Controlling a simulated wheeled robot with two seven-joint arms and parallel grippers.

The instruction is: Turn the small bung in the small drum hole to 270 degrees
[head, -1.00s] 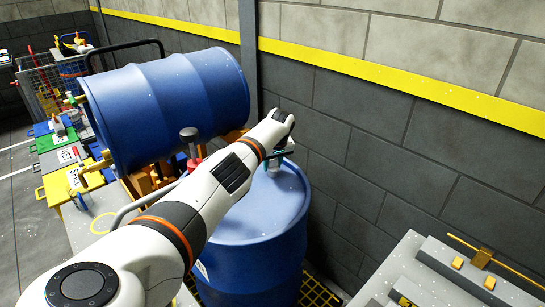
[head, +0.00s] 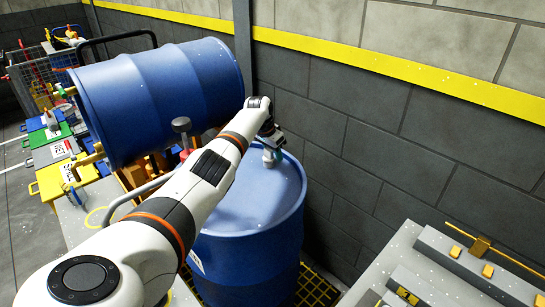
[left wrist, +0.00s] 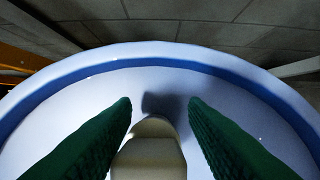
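The blue upright drum (head: 262,205) stands beside the wall, its pale blue lid facing up. My left gripper (head: 269,143) is over the far part of the lid, fingers pointing down. In the left wrist view its two green ribbed fingers (left wrist: 160,103) are spread apart. A cream rounded piece (left wrist: 150,152), apparently the small bung, lies between them, low in the picture. The right finger looks clear of it; contact on the left cannot be told. A small pale piece (head: 268,157) shows under the gripper in the head view. The hole and the bung's angle are hidden. My right gripper is not in view.
A second blue drum (head: 160,98) lies on its side on a rack at the left. A grey bench (head: 440,268) with yellow parts is at the lower right. The block wall (head: 400,140) is close behind the upright drum.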

